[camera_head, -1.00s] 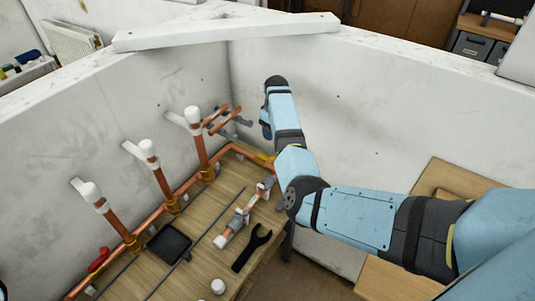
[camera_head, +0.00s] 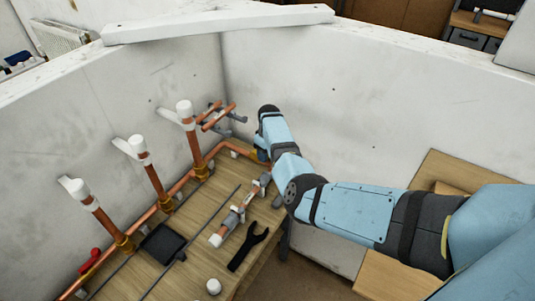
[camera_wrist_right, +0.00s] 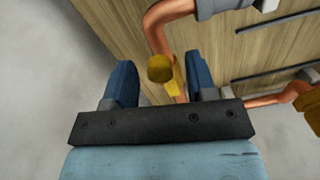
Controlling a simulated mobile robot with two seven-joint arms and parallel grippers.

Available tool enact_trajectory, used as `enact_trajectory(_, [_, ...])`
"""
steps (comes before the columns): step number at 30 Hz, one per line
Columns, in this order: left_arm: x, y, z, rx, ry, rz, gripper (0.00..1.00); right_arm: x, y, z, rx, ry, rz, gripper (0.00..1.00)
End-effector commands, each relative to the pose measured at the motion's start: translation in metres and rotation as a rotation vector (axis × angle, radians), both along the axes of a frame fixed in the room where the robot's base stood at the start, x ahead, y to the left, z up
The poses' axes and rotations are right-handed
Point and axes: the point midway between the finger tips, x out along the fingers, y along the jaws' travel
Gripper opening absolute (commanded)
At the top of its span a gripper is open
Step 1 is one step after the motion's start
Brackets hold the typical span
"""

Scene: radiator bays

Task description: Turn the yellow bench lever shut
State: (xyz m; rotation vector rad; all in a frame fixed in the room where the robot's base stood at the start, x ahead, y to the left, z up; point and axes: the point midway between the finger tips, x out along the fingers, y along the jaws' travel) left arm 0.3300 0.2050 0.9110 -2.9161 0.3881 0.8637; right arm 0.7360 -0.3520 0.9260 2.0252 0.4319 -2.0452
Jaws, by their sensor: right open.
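The yellow lever (camera_wrist_right: 160,69) shows in the right wrist view on a copper pipe above the wooden bench. Its round yellow end lies between the two blue fingers of my right gripper (camera_wrist_right: 162,86), with a gap to each finger. The fingers are open and hold nothing. In the head view my right gripper (camera_head: 262,153) is low at the bench's far right corner, partly hidden by my own arm. The lever is mostly hidden there. My left gripper is not in view.
The wooden bench (camera_head: 205,266) carries copper pipes with white caps, a red lever (camera_head: 90,259), a black tray (camera_head: 163,243), a dark rod (camera_head: 180,258), a black wrench (camera_head: 249,246) and a white cap (camera_head: 213,286). White walls (camera_head: 300,90) close off the back.

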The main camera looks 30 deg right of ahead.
Motion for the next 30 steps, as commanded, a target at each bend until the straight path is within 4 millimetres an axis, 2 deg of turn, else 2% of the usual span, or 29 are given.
enact_trajectory(2, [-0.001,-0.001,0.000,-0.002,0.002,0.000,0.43,0.000,0.000,0.000,0.000,0.000,0.000,0.52])
enact_trajectory(3, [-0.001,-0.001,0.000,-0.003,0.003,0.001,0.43,0.000,0.000,0.000,0.000,0.000,0.000,0.47])
enact_trajectory(9, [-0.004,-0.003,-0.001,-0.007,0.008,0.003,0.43,0.000,0.000,0.000,0.000,0.000,0.000,0.02])
enact_trajectory(20, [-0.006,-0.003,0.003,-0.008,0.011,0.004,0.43,-0.001,0.002,0.002,0.000,-0.001,-0.045,0.02])
enact_trajectory(30, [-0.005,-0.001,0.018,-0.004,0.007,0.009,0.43,-0.006,0.014,0.003,-0.001,0.001,-0.278,0.02])
